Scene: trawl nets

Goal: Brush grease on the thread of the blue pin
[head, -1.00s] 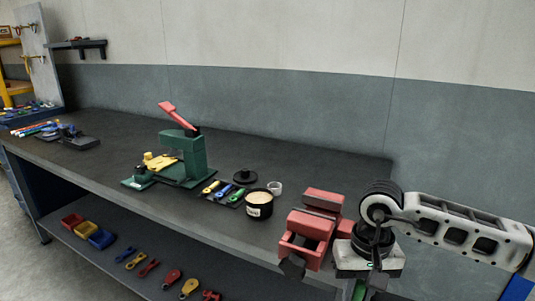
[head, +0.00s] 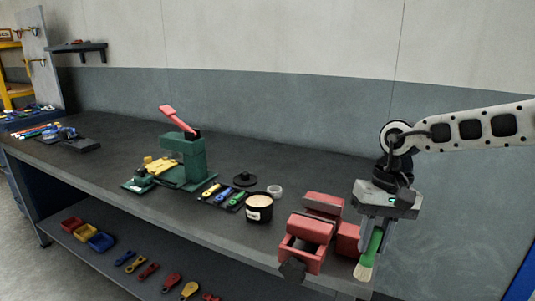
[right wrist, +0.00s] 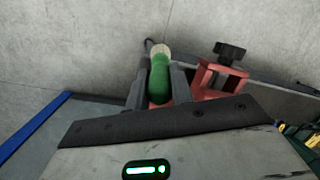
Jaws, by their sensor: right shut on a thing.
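My right gripper (head: 376,225) is shut on the green handle of a brush (head: 370,248). The brush hangs bristles down, its pale tip in front of the bench edge, to the right of the red vise. The handle also shows between the fingers in the right wrist view (right wrist: 159,78). An open dark tub with pale grease (head: 259,206) stands on the bench left of the vise. A blue pin (head: 223,192) lies between a yellow and a green one on a dark tray (head: 215,199); its thread is too small to make out. My left gripper is out of view.
The red vise (head: 312,230) stands at the bench's front edge, between the tub and my gripper. A dark lid (head: 245,179) and a small white ring (head: 275,191) lie behind the tub. A green press (head: 185,160) with a red lever stands further left.

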